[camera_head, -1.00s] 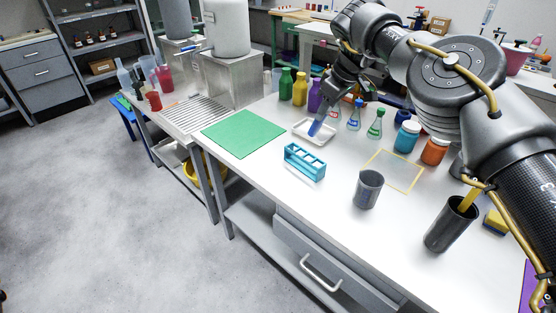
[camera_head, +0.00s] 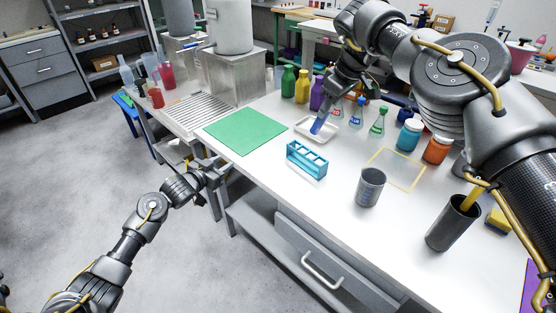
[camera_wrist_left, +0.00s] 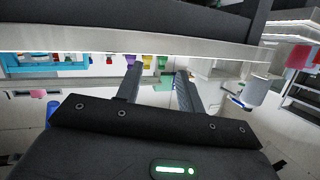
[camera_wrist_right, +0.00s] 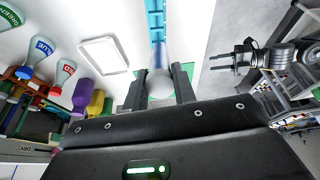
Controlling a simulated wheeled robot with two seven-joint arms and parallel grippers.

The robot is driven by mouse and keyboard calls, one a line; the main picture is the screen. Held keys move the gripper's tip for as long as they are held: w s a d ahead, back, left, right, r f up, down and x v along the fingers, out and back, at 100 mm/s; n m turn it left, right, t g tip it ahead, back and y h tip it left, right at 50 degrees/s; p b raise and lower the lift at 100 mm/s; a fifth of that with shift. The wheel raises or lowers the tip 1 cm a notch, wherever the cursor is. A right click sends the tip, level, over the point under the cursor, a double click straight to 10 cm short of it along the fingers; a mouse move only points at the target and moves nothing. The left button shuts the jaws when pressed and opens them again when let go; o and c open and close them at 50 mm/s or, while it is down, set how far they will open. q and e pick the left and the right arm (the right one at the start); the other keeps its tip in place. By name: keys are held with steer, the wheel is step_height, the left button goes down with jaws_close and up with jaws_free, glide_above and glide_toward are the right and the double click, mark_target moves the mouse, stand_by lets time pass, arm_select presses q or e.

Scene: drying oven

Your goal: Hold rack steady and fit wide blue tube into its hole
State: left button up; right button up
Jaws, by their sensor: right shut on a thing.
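The light blue rack (camera_head: 306,160) stands upright on the white table, with a row of holes in its top. It also shows in the right wrist view (camera_wrist_right: 156,18) and at the left of the left wrist view (camera_wrist_left: 32,68). My right gripper (camera_head: 326,112) is shut on the blue tube (camera_head: 317,126), tilted, over the white tray behind the rack. In the right wrist view the tube's pale round end (camera_wrist_right: 160,84) sits between the fingers. My left gripper (camera_head: 222,170) is open and empty at the table's front edge, left of the rack, with fingers apart (camera_wrist_left: 158,88).
A green mat (camera_head: 245,131) lies left of the rack. The white tray (camera_head: 301,127) is behind it, with bottles and flasks (camera_head: 378,121) beyond. A grey cup (camera_head: 370,188) and a dark holder (camera_head: 451,225) stand to the right. The table in front of the rack is clear.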

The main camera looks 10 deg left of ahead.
arm_select(q)
step_height(320, 180, up, 6)
steer(key=d+m+h, duration=0.1)
steer(key=d+m, duration=0.1)
steer(key=m+h, duration=0.3)
steer(key=m, duration=1.1)
glide_toward(302, 147)
steer(key=shift+g, duration=0.5)
steer(key=shift+w+a+r+x, duration=0.1)
steer(key=shift+x, duration=1.6)
steer(key=shift+w+a+r+x, duration=0.1)
steer(key=shift+x, duration=1.65)
steer(key=shift+w+a+r+x, duration=0.1)
steer(key=shift+x, duration=1.6)
jaws_close()
steer(key=shift+s, duration=0.1)
steer(key=shift+f, duration=0.15)
